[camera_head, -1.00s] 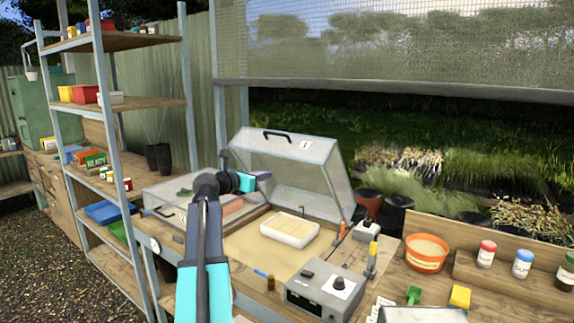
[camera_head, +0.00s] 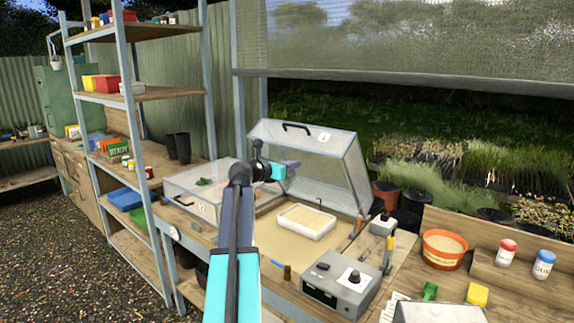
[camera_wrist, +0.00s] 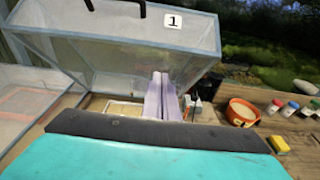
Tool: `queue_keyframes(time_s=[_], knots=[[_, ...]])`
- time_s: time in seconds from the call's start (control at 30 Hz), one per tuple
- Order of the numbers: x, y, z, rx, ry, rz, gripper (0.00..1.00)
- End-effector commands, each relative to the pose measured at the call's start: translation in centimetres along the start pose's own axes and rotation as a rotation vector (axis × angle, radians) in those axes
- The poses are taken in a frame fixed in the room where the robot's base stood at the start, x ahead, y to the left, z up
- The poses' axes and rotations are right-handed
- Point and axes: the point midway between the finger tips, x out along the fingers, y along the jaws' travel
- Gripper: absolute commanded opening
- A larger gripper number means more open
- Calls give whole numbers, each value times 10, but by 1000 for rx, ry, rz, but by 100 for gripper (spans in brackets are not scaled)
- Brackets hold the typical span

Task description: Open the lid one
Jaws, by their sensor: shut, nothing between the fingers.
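Lid one (camera_head: 330,172), a clear cover with a black handle and a "1" label, stands tilted up and open over the sand-coloured bed of its box. It also shows in the wrist view (camera_wrist: 140,38), with the label at its upper right. My gripper (camera_head: 293,163) is shut and empty, in front of the raised lid and above the bed. Its pale purple fingers (camera_wrist: 161,97) lie together in the wrist view. I cannot tell whether they touch the lid. A white tray (camera_head: 306,222) sits in the opened box.
A second clear lid (camera_head: 195,184) is closed to the left. A grey control box (camera_head: 340,287) stands at the front right. An orange pot (camera_head: 444,250) and several small jars stand further right. A tall shelf rack (camera_head: 140,97) rises at the left.

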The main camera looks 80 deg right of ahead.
Motion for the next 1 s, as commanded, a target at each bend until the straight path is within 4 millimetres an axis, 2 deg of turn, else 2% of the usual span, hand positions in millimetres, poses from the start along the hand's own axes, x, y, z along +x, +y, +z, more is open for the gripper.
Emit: queue_keyframes(time_s=[0.1, 0.33, 0.4, 0.7, 1.0], knots=[[20, 1, 2, -1, 1, -1, 0], [52, 1, 2, 0, 1, -1, 0], [57, 1, 10, 1, 0, -1, 0], [75, 1, 27, 1, 0, 1, 0], [77, 0, 28, 1, 0, 1, 0]])
